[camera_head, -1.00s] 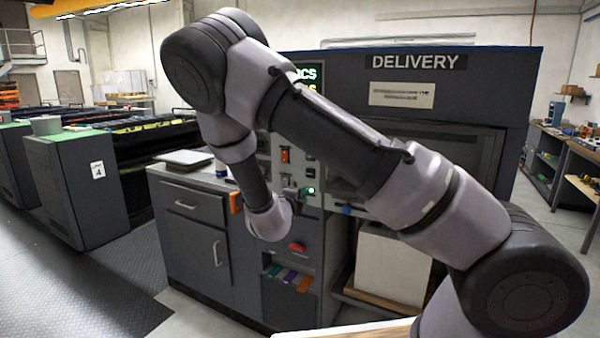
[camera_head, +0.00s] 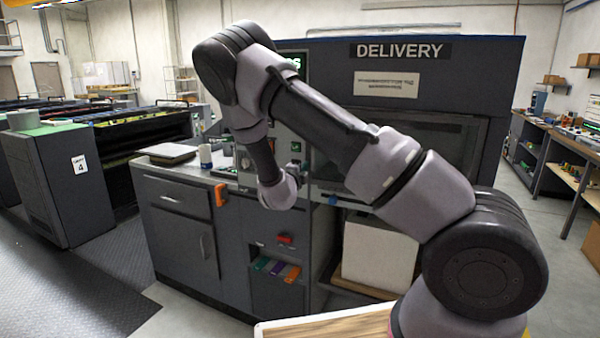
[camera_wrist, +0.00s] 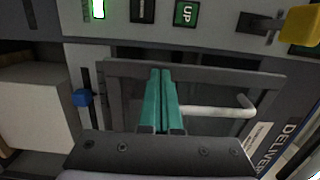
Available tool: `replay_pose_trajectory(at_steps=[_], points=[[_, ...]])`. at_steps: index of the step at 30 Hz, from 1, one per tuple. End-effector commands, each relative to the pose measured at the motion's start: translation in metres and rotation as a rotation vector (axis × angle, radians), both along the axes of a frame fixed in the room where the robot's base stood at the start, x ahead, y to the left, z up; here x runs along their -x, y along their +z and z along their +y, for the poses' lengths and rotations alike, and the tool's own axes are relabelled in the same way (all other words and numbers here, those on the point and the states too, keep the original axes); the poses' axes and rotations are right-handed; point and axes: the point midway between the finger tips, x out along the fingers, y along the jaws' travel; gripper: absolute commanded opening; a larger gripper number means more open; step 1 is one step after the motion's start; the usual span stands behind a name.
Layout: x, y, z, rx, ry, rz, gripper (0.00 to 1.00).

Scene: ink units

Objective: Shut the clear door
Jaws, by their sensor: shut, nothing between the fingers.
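The clear door (camera_head: 443,138) is a dark-framed, see-through panel below the DELIVERY sign (camera_head: 400,50) on the grey machine. My arm covers part of it in the head view. In the wrist view the door's frame (camera_wrist: 215,66) and pale bar handle (camera_wrist: 212,111) show sideways. My gripper (camera_wrist: 161,73) has teal fingers, shut together and empty. They lie in front of the door's frame, left of the handle in the picture; I cannot tell whether they touch it. In the head view the fingers are hidden or too small to make out. I cannot tell how far the door stands open.
The button panel with an UP button (camera_wrist: 186,13) is close past my fingertips. A blue knob (camera_wrist: 82,98) and a white stack (camera_head: 378,255) are near the door. A yellow knob (camera_wrist: 300,25) sticks out. Open floor (camera_head: 95,290) lies at the left.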

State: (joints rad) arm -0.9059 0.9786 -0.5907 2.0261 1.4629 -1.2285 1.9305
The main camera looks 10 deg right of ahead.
Motion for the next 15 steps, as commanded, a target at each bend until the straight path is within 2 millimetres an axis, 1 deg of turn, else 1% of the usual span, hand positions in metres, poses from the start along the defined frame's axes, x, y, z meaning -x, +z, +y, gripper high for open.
replay_pose_trajectory(at_steps=[3,12,15], points=[[-0.0043,0.0,-0.0019,-0.001,0.001,-0.001,0.0],[-0.0047,0.0,-0.0021,-0.001,0.001,-0.001,0.0],[-0.0107,0.0,-0.0059,0.0,-0.013,-0.001,0.0]])
